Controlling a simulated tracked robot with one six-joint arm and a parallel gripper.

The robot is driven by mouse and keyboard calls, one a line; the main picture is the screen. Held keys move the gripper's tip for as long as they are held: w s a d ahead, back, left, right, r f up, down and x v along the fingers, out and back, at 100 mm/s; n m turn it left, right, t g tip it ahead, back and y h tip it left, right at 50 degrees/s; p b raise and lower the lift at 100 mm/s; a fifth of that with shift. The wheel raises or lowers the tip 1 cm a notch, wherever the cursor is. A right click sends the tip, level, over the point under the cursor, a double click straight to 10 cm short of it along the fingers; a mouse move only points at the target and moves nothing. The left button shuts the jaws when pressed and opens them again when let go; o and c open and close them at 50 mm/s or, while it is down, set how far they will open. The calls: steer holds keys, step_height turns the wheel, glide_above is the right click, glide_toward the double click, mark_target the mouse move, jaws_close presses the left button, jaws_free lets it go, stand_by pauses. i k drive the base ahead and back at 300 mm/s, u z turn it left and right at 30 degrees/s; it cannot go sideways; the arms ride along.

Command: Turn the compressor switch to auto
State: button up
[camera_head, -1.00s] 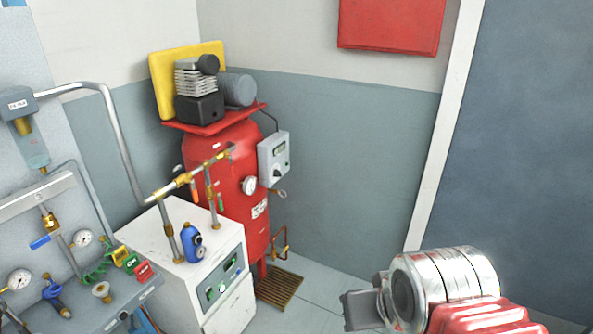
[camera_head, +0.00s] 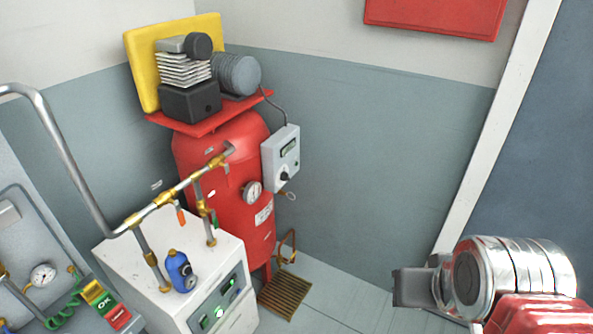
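The red compressor tank (camera_head: 225,170) stands in the corner with its pump and motor (camera_head: 200,80) on top. A light grey control box (camera_head: 281,157) is fixed at the tank's right side. The compressor switch (camera_head: 285,175) is a small dark knob low on the box's front; its setting is too small to read. My gripper (camera_head: 405,287) is at the lower right, well apart from the box and to its right. Only a dark end part shows beside my silver wrist, so I cannot tell whether it is open.
A white cabinet (camera_head: 140,270) with brass pipework (camera_head: 170,192) and a blue filter (camera_head: 180,271) stands in front of the tank. A wooden grate (camera_head: 286,294) lies on the floor. The floor right of it is clear. A grey panel bench (camera_head: 28,240) is at left.

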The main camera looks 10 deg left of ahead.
mark_target(284, 175)
steer(key=u, duration=0.1)
steer(key=i, duration=0.8)
steer(key=u, duration=0.65)
steer(key=i, duration=0.6)
steer(key=u, duration=0.35)
